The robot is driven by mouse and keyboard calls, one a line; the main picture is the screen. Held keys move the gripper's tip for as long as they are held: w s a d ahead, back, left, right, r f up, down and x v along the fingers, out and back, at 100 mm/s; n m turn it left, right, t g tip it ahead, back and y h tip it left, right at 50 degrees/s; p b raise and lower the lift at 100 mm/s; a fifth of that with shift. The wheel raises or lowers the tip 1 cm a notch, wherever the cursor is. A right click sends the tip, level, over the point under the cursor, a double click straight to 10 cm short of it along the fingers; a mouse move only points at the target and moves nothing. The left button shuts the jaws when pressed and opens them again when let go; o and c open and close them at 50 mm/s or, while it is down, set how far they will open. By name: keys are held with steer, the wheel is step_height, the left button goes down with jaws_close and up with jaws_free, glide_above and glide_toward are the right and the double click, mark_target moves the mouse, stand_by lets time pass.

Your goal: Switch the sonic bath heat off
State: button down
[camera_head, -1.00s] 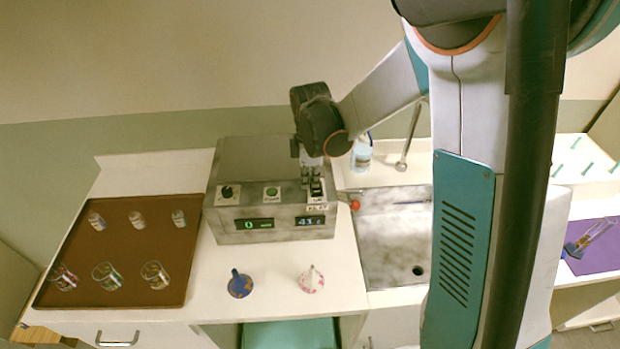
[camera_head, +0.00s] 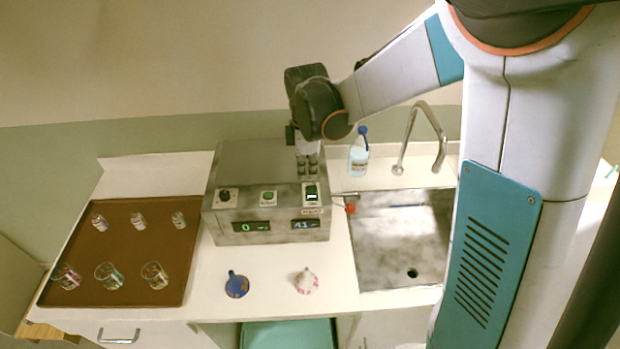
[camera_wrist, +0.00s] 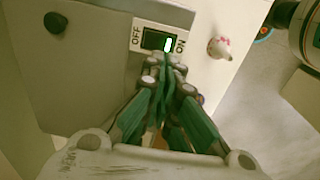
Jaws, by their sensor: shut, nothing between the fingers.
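The sonic bath (camera_head: 262,165) is a grey metal box on the counter, with two lit displays on its front, one reading 0 and the other about 41. The heat switch (camera_head: 311,193) sits at the right of its sloped panel. In the wrist view the black rocker (camera_wrist: 158,41) lies between the words OFF and ON, with a lit mark at the ON end. My gripper (camera_head: 309,173) is shut and empty just behind the switch in the head view. In the wrist view its fingertips (camera_wrist: 166,60) are close to the ON end; I cannot tell whether they touch.
A brown tray (camera_head: 120,250) with glassware lies left. A blue flask (camera_head: 237,285) and a pink-white flask (camera_head: 306,281) stand in front. A sink (camera_head: 400,235) and a wash bottle (camera_head: 359,155) are right.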

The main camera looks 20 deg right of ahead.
step_height(320, 180, up, 7)
steer(key=shift+a, duration=0.25)
steer(key=shift+r, duration=0.1)
